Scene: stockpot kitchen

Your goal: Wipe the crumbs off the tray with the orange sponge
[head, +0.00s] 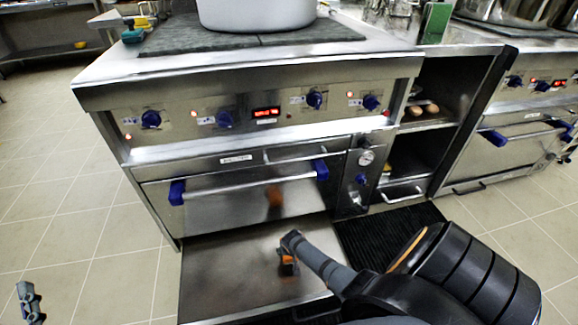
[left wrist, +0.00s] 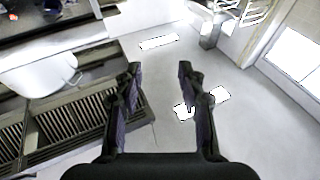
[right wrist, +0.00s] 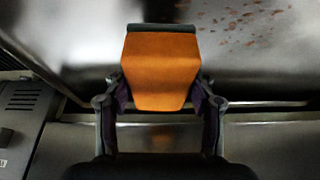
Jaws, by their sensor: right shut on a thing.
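The orange sponge (right wrist: 160,65) is between the fingers of my right gripper (right wrist: 160,85), which is shut on its sides. A dark layer shows along the sponge's far edge. In the head view the sponge (head: 288,263) is small and over the grey metal tray (head: 222,278), below the oven front; I cannot tell if it touches. Reddish-brown crumbs (right wrist: 238,20) lie scattered on the tray (right wrist: 270,65) to the upper right in the right wrist view. My left gripper (left wrist: 160,70) is open and empty; part of it shows at the head view's lower left (head: 28,300).
The oven door (head: 255,205) with its blue-ended handle is above the tray. A large pot (head: 258,12) stands on the cooktop. A dark ribbed mat (head: 385,235) is right of the tray. Tiled floor (head: 90,240) is clear on the left.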

